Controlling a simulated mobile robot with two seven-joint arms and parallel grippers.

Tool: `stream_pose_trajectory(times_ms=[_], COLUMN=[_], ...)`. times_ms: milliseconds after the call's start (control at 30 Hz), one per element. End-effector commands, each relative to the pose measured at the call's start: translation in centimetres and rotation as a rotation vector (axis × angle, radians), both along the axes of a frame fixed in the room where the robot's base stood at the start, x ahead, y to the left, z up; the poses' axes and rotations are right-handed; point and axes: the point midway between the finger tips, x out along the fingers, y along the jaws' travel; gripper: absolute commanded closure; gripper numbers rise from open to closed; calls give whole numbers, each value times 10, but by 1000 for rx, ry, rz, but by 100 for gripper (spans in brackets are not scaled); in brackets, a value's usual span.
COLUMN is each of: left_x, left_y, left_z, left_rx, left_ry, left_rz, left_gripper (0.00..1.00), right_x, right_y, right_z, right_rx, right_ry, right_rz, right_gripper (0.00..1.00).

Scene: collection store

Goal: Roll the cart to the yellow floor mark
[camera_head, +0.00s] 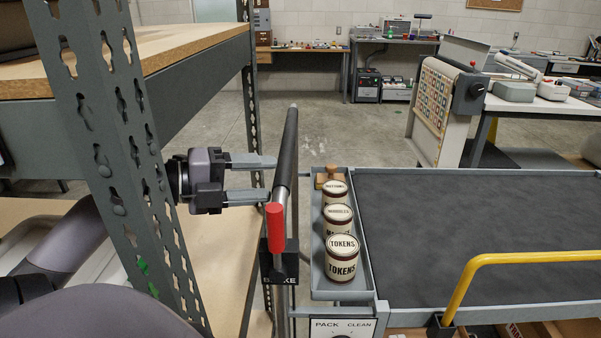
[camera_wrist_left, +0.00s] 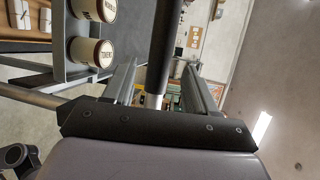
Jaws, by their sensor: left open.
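The cart (camera_head: 450,215) has a dark top and stands to the right. Its upright-looking handle bar (camera_head: 288,150) with a black grip runs along its left side; it also shows in the wrist view (camera_wrist_left: 165,45). A red-tipped lever (camera_head: 275,228) stands at the bar's lower end above a black label partly reading "BRAKE". My left gripper (camera_head: 272,178) is open, its fingers pointing right at the bar. In the wrist view the bar lines up between the two fingers (camera_wrist_left: 160,82); I cannot tell whether they touch it. My right gripper is out of view.
A shelf rack post (camera_head: 115,130) and wooden shelf (camera_head: 170,55) stand close around my left arm. A cart-side tray (camera_head: 318,262) holds several tins (camera_head: 341,258). A yellow rail (camera_head: 530,257) is at front right. Open floor (camera_head: 320,125) lies behind; tables line the back.

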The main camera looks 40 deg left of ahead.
Motion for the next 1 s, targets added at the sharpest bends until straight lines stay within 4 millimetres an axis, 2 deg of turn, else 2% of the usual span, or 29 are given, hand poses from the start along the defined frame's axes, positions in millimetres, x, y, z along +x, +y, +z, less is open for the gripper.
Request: stream_pose_trajectory(times_ms=[500,700,1000], left_x=[46,55,56], left_y=[-23,-28,-29], left_z=[-7,-10,-12], left_rx=[-3,-2,-2], left_ry=[-2,-1,0], left_rz=[0,0,0], left_gripper=[43,43,43], right_x=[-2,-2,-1], right_y=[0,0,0], right_z=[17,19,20], right_rx=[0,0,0], right_ry=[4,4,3], right_rz=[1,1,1], right_gripper=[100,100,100])
